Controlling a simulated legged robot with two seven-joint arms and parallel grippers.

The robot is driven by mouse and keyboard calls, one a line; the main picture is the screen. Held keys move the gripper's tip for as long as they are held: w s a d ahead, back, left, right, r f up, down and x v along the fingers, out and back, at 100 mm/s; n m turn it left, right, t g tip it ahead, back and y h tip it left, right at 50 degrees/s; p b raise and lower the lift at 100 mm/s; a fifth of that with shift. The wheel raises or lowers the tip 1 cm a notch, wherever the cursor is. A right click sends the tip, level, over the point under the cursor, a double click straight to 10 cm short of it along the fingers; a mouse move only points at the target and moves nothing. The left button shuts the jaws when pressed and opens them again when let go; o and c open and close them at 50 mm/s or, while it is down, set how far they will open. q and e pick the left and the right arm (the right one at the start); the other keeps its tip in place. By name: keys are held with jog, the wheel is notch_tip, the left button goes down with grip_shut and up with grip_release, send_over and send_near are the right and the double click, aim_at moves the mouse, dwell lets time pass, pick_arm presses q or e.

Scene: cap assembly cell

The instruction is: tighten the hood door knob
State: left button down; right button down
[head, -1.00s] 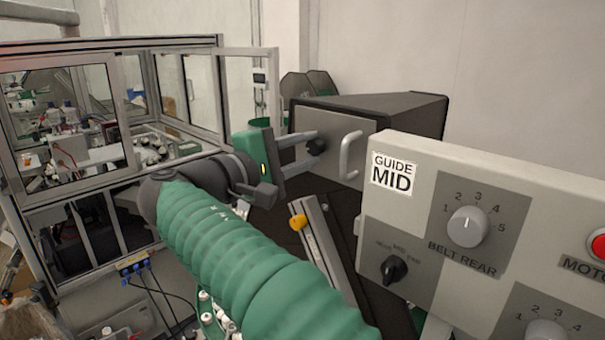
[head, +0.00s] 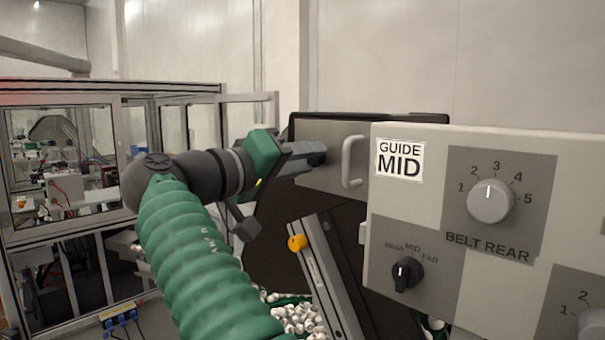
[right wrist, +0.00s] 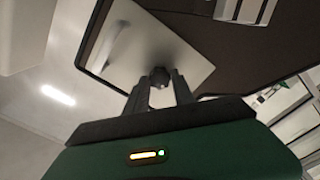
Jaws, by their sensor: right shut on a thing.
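The hood door is a grey metal panel (head: 330,178) on a dark hood (head: 272,235), with a pale bar handle (head: 352,162) at its right. The black door knob (right wrist: 160,77) sits on the panel in the right wrist view. My right gripper (head: 316,158) reaches the panel from the left, and its fingers (right wrist: 160,84) are shut on the knob. In the head view the fingers mostly cover the knob. My left gripper does not show.
A control box (head: 500,150) with dials and a "GUIDE MID" label stands close at the right. A rail with an orange knob (head: 297,243) slants below my gripper. White caps (head: 300,318) lie beneath it. A framed glass enclosure (head: 60,160) stands at the left.

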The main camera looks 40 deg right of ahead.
jog(key=m, duration=0.1)
jog(key=m+b, duration=0.1)
jog(key=m, duration=0.1)
jog(key=shift+f, duration=0.4)
jog(key=m, duration=0.2)
jog(key=shift+m+b, duration=0.3)
jog(key=shift+b, duration=0.1)
jog(key=m, duration=0.3)
jog(key=shift+w, duration=0.1)
jog(key=shift+m+b, duration=0.3)
jog(key=shift+m, duration=1.4)
jog(key=c, duration=1.4)
grip_release()
jog(key=shift+c, duration=0.2)
jog(key=o, duration=0.4)
jog(key=shift+w+d, duration=0.1)
jog(key=shift+r, duration=0.1)
